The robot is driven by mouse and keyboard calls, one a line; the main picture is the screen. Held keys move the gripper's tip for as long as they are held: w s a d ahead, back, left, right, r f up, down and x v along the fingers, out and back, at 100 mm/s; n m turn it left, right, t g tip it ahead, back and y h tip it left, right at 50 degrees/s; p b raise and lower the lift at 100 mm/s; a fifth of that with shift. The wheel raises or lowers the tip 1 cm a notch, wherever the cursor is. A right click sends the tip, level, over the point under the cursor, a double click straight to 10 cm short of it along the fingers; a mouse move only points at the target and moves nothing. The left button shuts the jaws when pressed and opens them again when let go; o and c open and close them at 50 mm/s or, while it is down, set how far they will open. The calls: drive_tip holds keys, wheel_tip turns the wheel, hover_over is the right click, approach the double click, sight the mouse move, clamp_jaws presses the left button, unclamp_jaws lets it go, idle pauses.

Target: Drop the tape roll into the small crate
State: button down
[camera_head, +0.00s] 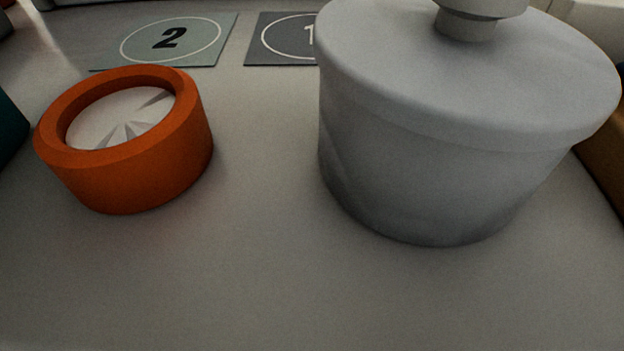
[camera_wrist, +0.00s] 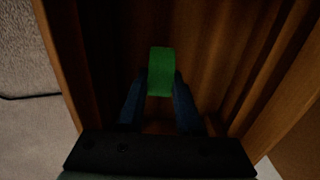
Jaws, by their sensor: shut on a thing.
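In the wrist view my gripper (camera_wrist: 160,97) is shut on a green thing, seen edge-on, which I take to be the tape roll (camera_wrist: 160,68). Its two dark blue fingers press on either side of it. Brown wooden walls of the small crate (camera_wrist: 62,62) surround the roll and fingers in this view. The roll is over or inside the crate; its height above the floor is hard to judge in the dark. The head view does not show my gripper or the roll.
In the head view an orange round piece with a pale face (camera_head: 190,150) stands left on the grey surface. A large grey lidded pot (camera_head: 430,170) stands right. Mats marked 2 (camera_head: 215,30) and 1 (camera_head: 262,52) lie behind. The front middle is clear.

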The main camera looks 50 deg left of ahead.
drive_tip(key=shift+f+b, duration=0.3)
drive_tip(key=shift+f, duration=0.25)
drive_tip(key=c, duration=0.6)
unclamp_jaws()
wheel_tip(320, 180, up, 9)
drive_tip(key=p, duration=0.6)
drive_tip(key=shift+f, duration=0.1)
